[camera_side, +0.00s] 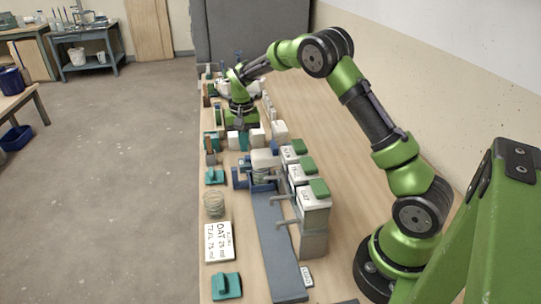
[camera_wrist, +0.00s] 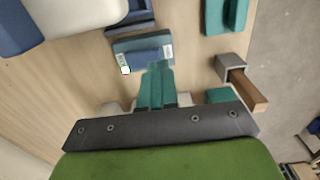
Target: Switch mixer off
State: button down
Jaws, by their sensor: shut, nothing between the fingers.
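My gripper (camera_wrist: 157,72) is shut and empty, its teal fingers together and pointing at a small blue-grey box (camera_wrist: 127,50). The box has pale labels at both ends and a blue part between them that looks like a switch. The fingertips overlap the box's near edge in the wrist view; I cannot tell whether they touch. A small white marker with red and green edges (camera_wrist: 125,71) shows at its lower left corner. In the side view my gripper (camera_side: 243,138) is low over the bench, and I cannot pick the box out clearly there.
A white container (camera_wrist: 85,15) stands beside the box. A teal holder (camera_wrist: 228,14) and a grey block with a wooden handle (camera_wrist: 232,66) lie to the right.

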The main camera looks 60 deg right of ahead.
aim_at(245, 157)
jog(key=shift+f, duration=1.35)
jog(key=shift+r, duration=3.5)
